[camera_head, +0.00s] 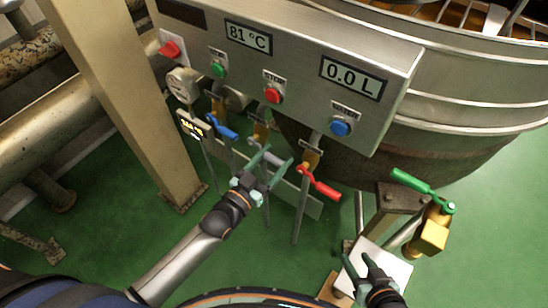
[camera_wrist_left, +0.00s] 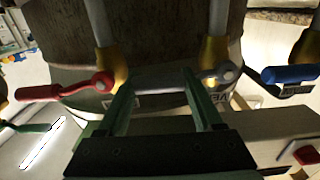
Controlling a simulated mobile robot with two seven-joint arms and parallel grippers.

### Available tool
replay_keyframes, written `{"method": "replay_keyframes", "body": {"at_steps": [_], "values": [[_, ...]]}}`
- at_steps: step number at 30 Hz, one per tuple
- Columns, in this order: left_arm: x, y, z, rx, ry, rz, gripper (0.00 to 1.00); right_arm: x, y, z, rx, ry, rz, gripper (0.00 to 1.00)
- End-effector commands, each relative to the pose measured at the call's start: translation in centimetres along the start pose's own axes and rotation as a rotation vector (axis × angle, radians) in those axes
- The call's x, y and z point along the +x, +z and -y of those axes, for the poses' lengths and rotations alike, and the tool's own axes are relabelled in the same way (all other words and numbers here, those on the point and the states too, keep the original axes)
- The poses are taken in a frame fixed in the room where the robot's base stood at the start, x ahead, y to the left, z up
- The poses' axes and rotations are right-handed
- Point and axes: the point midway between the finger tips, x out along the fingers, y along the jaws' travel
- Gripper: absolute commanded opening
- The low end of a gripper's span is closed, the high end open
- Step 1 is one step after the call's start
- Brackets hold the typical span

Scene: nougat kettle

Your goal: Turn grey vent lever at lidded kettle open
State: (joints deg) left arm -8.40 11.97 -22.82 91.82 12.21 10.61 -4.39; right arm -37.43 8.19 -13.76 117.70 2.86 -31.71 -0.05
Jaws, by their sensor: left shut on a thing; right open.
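The grey vent lever (camera_head: 273,158) sits on a brass valve below the control panel, between a blue lever and a red lever. In the left wrist view the lever (camera_wrist_left: 165,82) runs sideways from its pivot at the right. My left gripper (camera_head: 274,166) is shut on this lever; its two green fingers (camera_wrist_left: 162,98) stand on either side of the lever's arm. The kettle (camera_head: 465,100) is the big steel vessel at the upper right. My right gripper (camera_head: 366,268) is open and empty at the lower right, over a pale plate.
A red lever (camera_head: 320,184) is close to the right of my left gripper and a blue lever (camera_head: 222,130) to the left. A green lever (camera_head: 420,188) stands further right. The steel control panel (camera_head: 300,60) overhangs the valves. A beige post (camera_head: 130,100) stands at left.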

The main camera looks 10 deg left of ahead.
Motion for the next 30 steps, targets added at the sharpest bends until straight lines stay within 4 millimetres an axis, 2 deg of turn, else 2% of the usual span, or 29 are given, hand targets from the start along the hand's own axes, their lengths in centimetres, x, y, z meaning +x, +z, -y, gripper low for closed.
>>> {"method": "replay_keyframes", "body": {"at_steps": [8, 14, 30], "values": [[0.0, 0.3, 0.0, 0.033, 0.000, 0.001, 0.00, -0.1, -0.2, 0.0, -0.001, -0.001, -0.005, 0.50], [0.0, 1.2, 0.0, 0.135, 0.000, 0.002, 0.00, 0.0, -0.1, 0.0, -0.002, -0.001, -0.004, 0.50], [0.0, 5.0, 1.4, 0.626, 0.001, 0.003, 0.00, 0.6, 0.7, -0.4, -0.010, 0.003, -0.002, 0.50]]}}
